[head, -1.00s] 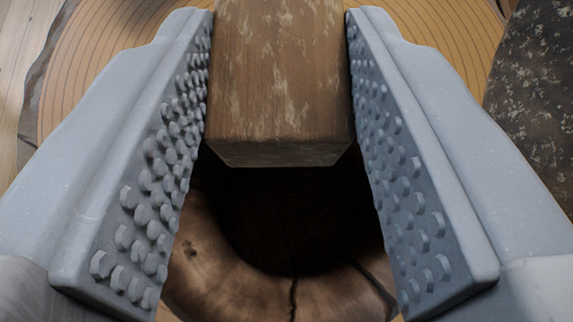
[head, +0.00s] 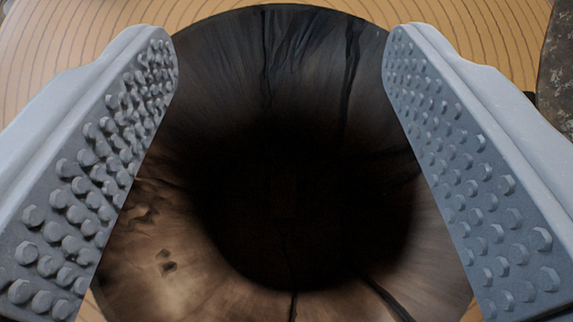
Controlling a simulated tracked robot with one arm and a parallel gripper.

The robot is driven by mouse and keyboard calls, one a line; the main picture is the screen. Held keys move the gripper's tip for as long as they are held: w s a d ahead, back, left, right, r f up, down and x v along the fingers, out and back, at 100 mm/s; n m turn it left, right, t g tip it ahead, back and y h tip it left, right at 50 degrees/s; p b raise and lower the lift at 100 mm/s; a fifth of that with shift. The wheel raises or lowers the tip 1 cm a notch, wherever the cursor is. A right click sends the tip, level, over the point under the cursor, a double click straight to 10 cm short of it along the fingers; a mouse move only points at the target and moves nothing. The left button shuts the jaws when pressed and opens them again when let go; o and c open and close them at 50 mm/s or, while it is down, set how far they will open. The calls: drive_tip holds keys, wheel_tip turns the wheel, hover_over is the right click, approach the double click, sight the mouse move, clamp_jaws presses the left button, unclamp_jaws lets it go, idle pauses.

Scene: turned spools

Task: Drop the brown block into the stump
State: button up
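The stump (head: 165,255) fills the middle of the head view, a round piece of wood with dark cracks and a deep dark hollow. My gripper (head: 281,60) is open above it, with its two grey studded fingers on either side of the hollow and nothing between them. A very faint brownish patch (head: 284,195) shows deep inside the dark hollow. It may be the brown block, but it is too dark to be sure.
A pale tan round surface with curved grooves (head: 80,45) lies around the stump. A dark speckled surface (head: 558,70) shows at the right edge.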

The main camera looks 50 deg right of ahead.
drive_tip(key=p+v, duration=0.1)
drive_tip(key=v, duration=1.2)
drive_tip(key=shift+s+a+p, duration=0.15)
drive_tip(key=shift+a+p, duration=0.15)
drive_tip(key=shift+p, duration=0.05)
drive_tip(key=w+a+r+n+t+y, duration=0.2)
drive_tip(key=w+a+r, duration=0.1)
drive_tip(key=a+r, duration=0.6)
drive_tip(key=w+a+r+n+t+y, duration=0.2)
drive_tip(key=a+r+n, duration=0.1)
drive_tip(key=a+r, duration=0.6)
drive_tip(key=s+a+r+n+t+y, duration=0.1)
drive_tip(key=s+a+r, duration=0.2)
drive_tip(key=r, duration=0.4)
drive_tip(key=s+a+r+n+t+y, duration=0.1)
drive_tip(key=s+a+r+n+y, duration=0.1)
drive_tip(key=r, duration=0.6)
drive_tip(key=s+a+r+n+t+y, duration=0.1)
drive_tip(key=s+a+r, duration=0.3)
drive_tip(key=r, duration=0.4)
drive_tip(key=shift+s+r+n+y+p, duration=0.2)
drive_tip(key=shift+s+n+y+p, duration=0.15)
drive_tip(key=shift+s+y, duration=0.3)
